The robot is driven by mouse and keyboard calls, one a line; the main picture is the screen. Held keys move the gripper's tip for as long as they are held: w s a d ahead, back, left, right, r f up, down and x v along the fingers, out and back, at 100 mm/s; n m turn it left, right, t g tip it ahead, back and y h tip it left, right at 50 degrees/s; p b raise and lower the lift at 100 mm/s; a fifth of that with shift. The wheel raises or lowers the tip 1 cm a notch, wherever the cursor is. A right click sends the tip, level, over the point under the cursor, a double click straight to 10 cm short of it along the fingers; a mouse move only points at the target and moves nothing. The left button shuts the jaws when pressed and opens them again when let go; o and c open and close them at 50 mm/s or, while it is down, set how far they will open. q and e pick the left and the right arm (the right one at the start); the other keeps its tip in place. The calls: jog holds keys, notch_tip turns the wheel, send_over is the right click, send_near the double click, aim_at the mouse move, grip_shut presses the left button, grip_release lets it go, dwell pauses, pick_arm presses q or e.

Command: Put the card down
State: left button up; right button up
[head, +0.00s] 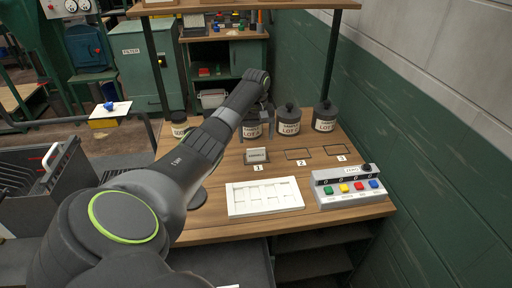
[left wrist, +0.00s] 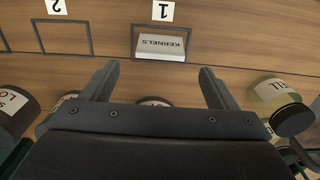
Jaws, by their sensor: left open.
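The white card (head: 257,154), marked KERNELS, stands in the outlined spot above the number 1 label on the wooden bench. In the left wrist view the same card (left wrist: 162,45) sits inside the dark outline, apart from my fingers. My left gripper (left wrist: 158,70) is open and empty, with its two fingertips spread to either side, short of the card. My right gripper is not in view.
Outlined spots 2 (head: 298,154) and 3 (head: 338,150) are empty. Several lidded jars (head: 288,119) stand behind them. A white compartment tray (head: 264,198) and a button box (head: 348,188) lie in front. A green wall (head: 440,150) bounds the right side.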

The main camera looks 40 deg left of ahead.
aim_at(256, 149)
pick_arm(q)
jog(key=shift+r, duration=2.4)
